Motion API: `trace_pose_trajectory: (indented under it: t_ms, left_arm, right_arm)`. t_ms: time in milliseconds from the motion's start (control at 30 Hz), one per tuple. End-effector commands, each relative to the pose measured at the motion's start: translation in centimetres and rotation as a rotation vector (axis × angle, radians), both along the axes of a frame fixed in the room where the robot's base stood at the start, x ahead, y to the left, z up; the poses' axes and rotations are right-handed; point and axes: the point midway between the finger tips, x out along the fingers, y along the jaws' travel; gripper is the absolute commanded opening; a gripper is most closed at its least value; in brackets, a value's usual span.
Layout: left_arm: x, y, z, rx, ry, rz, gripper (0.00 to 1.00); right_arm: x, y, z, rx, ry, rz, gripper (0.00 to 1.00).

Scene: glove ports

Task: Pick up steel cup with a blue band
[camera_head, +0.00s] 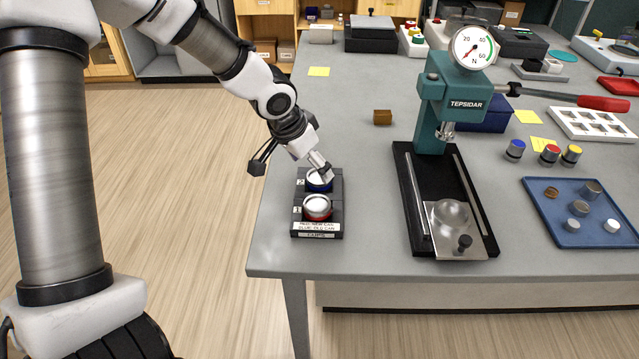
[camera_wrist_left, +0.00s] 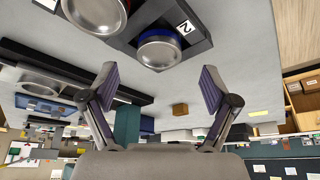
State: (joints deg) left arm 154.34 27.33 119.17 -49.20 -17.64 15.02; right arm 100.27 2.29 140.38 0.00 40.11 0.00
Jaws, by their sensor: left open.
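The steel cup with a blue band (camera_head: 316,185) sits in slot 2, the rear slot of a dark holder (camera_head: 336,205). My left gripper (camera_head: 325,173) is right at this cup in the head view and partly covers it. In the left wrist view, the blue-banded cup (camera_wrist_left: 162,52) is beyond the fingertips, between their lines. The left gripper (camera_wrist_left: 158,75) is open with nothing between its fingers. A steel cup with a red band (camera_head: 317,207) sits in slot 1, in front; it also shows in the left wrist view (camera_wrist_left: 95,10). My right gripper is not in view.
A green press (camera_head: 440,95) with a dial and black base stands right of the holder. A small brown block (camera_head: 382,117) lies behind. A blue tray (camera_head: 590,235) with small pieces and several colour-topped cylinders are farther right. The table's left edge is close to the holder.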

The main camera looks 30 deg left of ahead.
Motion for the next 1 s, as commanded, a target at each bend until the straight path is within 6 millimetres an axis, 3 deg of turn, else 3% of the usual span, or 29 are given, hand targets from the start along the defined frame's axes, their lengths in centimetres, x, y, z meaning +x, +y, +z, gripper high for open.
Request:
trace_pose_trajectory:
  t_ms: [200,467,700,1000]
  left_arm:
    - [1.6,-0.4,-3.5,0.001,0.003,-0.002,0.87]
    - [1.8,-0.5,-4.0,0.0,0.0,-0.001,0.87]
    - [1.8,-0.5,-4.0,-0.001,0.0,-0.001,0.02]
    - [1.8,-0.5,-3.8,0.0,0.0,-0.001,0.02]
  right_arm:
    - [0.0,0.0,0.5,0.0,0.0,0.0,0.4]
    - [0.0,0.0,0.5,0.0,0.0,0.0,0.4]
    - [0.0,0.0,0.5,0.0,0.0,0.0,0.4]
    - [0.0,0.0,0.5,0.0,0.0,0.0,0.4]
